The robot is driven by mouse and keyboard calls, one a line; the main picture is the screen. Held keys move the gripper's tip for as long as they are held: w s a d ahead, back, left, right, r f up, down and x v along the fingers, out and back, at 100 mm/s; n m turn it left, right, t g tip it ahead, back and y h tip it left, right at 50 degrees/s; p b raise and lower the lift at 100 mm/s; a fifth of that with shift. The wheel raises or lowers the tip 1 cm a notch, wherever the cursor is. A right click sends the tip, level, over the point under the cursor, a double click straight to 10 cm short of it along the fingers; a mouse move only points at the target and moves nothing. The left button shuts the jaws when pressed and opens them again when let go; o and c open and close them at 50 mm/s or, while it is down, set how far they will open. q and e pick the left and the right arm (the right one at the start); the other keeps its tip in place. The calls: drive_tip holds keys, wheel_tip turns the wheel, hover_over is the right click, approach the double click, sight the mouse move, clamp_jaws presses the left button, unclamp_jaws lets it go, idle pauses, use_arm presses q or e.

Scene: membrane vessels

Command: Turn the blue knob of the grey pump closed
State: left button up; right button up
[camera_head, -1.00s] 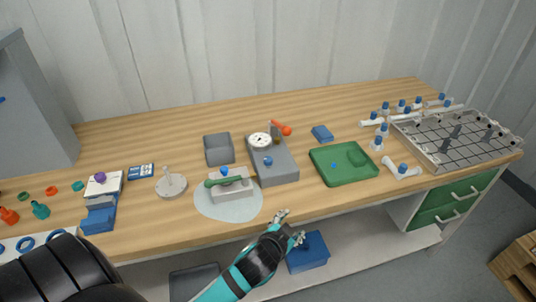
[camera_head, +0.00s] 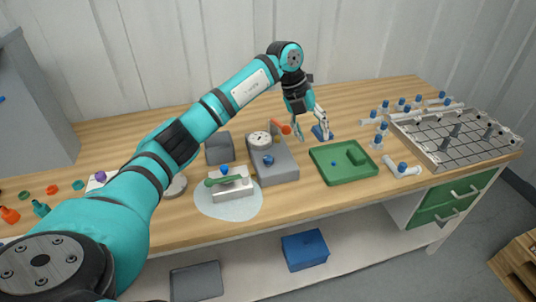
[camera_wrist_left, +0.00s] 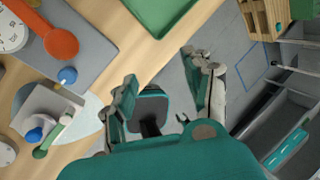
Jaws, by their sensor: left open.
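The grey pump (camera_head: 282,172) stands mid-table with a round white gauge (camera_head: 258,139) and an orange lever (camera_head: 281,126). Its blue knob (camera_head: 268,160) sits on top, in front of the gauge. In the left wrist view the knob (camera_wrist_left: 68,75) shows at the left on the grey top, near the orange lever (camera_wrist_left: 61,43). My left gripper (camera_head: 311,131) is open and empty, right of the lever, apart from the knob. Its spread fingers show in the left wrist view (camera_wrist_left: 165,90), overlapping the floor there. My right gripper is not in view.
A green tray (camera_head: 345,176) lies right of the pump. A pale block with a green handle (camera_head: 234,189) stands on a wet-looking patch at left. A grey bin (camera_head: 219,148) is behind it. A blue block (camera_head: 321,133) lies behind my gripper. My left arm crosses above the table's left part.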

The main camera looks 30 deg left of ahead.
sight(268, 157)
use_arm(q)
drive_tip(key=s+a+r+n+g+y, duration=0.1)
drive_tip(key=s+a+r+y, duration=0.15)
drive_tip(key=a, duration=0.35)
drive_tip(key=s+a+r+n+g+y, duration=0.1)
drive_tip(key=a+r+n+y, duration=0.15)
drive_tip(key=a, duration=0.35)
drive_tip(key=shift+m+h, duration=0.35)
drive_tip(key=shift+h, duration=0.15)
wheel_tip(268, 157, down, 17)
drive_tip(key=p, duration=0.4)
drive_tip(key=shift+d, duration=0.15)
drive_tip(key=shift+c, duration=0.4)
drive_tip(key=shift+w, duration=0.1)
clamp_jaws()
